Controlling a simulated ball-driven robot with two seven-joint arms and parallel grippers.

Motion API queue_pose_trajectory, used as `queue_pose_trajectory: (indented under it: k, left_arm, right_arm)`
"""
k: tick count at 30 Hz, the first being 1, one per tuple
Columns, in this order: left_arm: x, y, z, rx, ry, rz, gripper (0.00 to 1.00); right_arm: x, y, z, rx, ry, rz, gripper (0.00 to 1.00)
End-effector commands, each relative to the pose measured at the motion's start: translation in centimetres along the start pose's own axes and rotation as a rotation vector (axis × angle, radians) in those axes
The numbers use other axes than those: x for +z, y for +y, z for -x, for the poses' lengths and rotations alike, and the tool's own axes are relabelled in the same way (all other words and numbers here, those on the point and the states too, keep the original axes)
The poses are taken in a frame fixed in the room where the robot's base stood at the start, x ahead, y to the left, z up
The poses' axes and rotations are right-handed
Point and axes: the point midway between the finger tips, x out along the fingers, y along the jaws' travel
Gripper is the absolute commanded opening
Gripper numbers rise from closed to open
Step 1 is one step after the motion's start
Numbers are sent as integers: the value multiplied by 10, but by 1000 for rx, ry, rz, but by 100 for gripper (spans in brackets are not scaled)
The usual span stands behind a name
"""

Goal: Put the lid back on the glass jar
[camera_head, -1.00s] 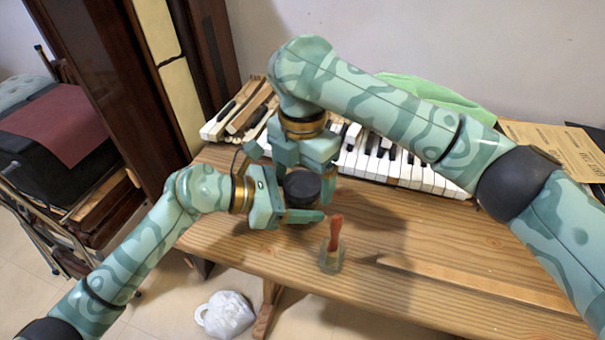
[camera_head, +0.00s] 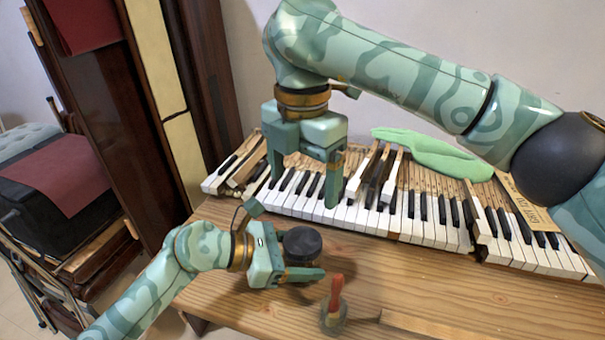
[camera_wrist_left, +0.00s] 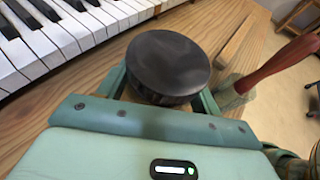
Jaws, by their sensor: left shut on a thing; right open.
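A round black lid (camera_head: 302,243) sits level between the fingers of my left gripper (camera_head: 292,268), low over the wooden table. In the left wrist view the black lid (camera_wrist_left: 168,65) fills the space between the fingers. The glass jar's body is mostly hidden under the lid and behind the fingers, so I cannot tell how the lid is seated. My left gripper is shut on the jar. My right gripper (camera_head: 306,188) is open and empty, above and behind the lid in front of the piano keys, apart from it.
Piano keys (camera_head: 420,210), some raised or loose, line the table's back. A green cloth (camera_head: 432,152) lies behind them. The wooden table (camera_head: 430,275) is clear to the right.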

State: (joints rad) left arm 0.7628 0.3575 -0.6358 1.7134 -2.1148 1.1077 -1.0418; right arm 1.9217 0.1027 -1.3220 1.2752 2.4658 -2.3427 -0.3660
Motion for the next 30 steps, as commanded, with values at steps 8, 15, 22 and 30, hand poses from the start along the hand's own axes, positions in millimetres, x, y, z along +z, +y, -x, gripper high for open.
queue_pose_trajectory:
  k: [8,15,22,30]
  left_arm:
    - [1,0,0,1,-2,-1,79]
    - [0,0,0,0,-1,-1,90]
    - [1,1,12,3,1,-2,90]
    - [3,1,70,5,2,-2,90]
  right_arm:
    - [0,0,0,0,-1,0,86]
    - [0,0,0,0,-1,0,86]
    - [-1,-1,6,3,-4,0,86]
    - [-5,-4,31,15,-19,0,86]
